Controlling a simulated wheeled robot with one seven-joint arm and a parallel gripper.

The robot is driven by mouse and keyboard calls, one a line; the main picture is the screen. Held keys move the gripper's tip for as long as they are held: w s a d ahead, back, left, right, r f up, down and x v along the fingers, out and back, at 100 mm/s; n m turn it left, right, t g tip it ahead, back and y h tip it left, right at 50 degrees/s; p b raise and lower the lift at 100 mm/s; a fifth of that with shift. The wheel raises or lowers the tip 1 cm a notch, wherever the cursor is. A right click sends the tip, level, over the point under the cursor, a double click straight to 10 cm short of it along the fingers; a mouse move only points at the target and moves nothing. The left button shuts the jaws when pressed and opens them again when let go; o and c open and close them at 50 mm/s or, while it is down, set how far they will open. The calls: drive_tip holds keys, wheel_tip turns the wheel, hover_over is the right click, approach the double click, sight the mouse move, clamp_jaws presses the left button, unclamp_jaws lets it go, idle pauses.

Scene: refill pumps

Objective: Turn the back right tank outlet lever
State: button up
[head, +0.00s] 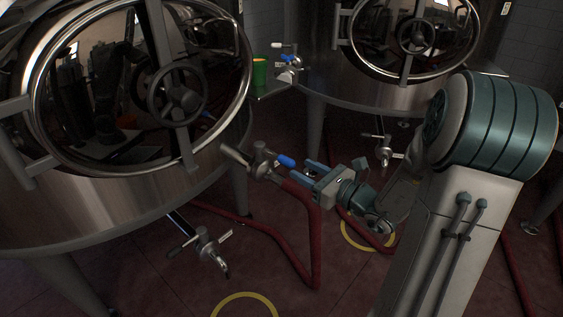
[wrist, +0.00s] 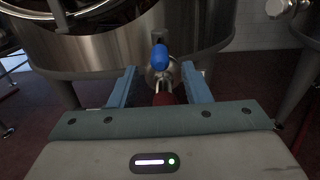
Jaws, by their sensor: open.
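A blue-handled lever (head: 286,160) sits on a metal outlet valve (head: 262,160) at the right side of the large steel tank (head: 130,190) on the left. A dark red hose (head: 312,235) hangs from this valve. My gripper (head: 308,171) is open and empty, just right of the lever and facing it. In the wrist view the blue lever (wrist: 160,57) stands upright between the lines of the two fingers, beyond their tips (wrist: 160,82), with no contact visible. A second steel tank (head: 370,95) stands at the back right. I cannot tell which tank the task names.
Another blue-handled valve (head: 287,58) is by a small shelf with a green cup (head: 260,72). Lower valves stick out under the left tank (head: 208,246) and the back tank (head: 384,150). Red hoses and yellow floor rings (head: 245,300) lie on the dark red floor.

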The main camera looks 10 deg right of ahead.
sight(281, 155)
drive_tip(key=b+x, duration=0.1)
drive_tip(key=x, duration=0.7)
drive_tip(key=shift+w+a+b, duration=0.2)
drive_tip(key=shift+b, duration=0.1)
clamp_jaws()
